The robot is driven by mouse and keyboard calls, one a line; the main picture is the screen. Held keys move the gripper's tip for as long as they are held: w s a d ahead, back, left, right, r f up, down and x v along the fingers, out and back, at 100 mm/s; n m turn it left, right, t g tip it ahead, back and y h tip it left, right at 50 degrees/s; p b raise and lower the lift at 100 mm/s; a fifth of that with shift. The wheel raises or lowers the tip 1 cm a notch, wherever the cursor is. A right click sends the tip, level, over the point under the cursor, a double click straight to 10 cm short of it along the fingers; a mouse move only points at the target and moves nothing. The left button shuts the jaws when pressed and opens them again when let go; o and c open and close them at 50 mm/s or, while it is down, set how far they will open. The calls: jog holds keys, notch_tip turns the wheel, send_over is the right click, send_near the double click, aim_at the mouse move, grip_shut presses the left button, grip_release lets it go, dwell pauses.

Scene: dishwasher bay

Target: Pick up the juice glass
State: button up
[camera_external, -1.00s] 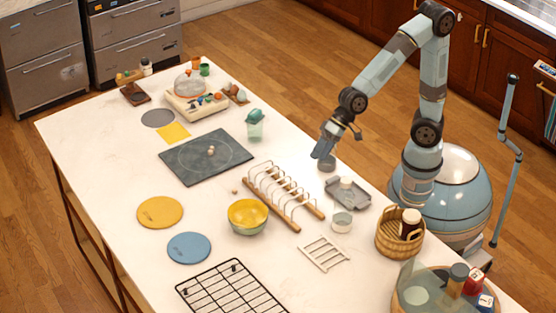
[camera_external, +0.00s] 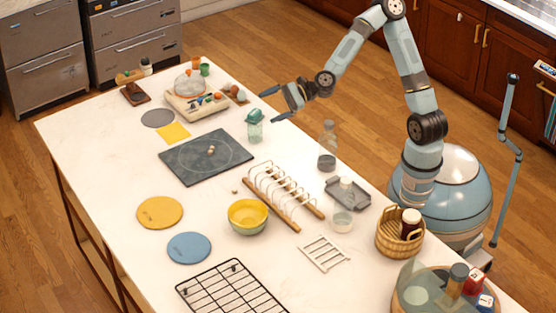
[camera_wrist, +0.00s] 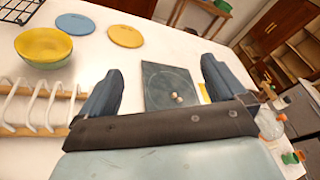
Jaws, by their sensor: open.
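A clear glass (camera_external: 255,132) with a green piece at its top stands near the back edge of the counter, right of the dark board; I take it as the juice glass. My gripper (camera_external: 270,105) is open, its fingers apart around the level of the green piece in the external view. Whether the fingers are around the glass or above and behind it, I cannot tell. In the wrist view my gripper (camera_wrist: 160,70) shows nothing between the fingers but the dark board (camera_wrist: 156,88) and counter. The glass is not clearly visible there.
A clear bottle (camera_external: 327,150) and a second clear vessel (camera_external: 342,215) stand to the right, by a grey tray (camera_external: 362,194). A wooden toast-type rack (camera_external: 287,217) and a yellow bowl (camera_external: 248,222) are in front. A domed board (camera_external: 182,107) lies to the left.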

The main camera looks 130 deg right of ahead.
jog(key=s+d+r+m+h, duration=0.6)
jog(key=s+d+r+m, duration=0.35)
jog(key=d, duration=0.45)
send_near(255, 131)
jog(key=shift+m, duration=0.35)
jog(key=d, duration=0.4)
jog(key=shift+w+r, duration=0.15)
jog(key=shift+w, duration=0.15)
jog(key=shift+x, duration=3.7)
jog(key=shift+d, duration=0.1)
jog(key=c, duration=1.2)
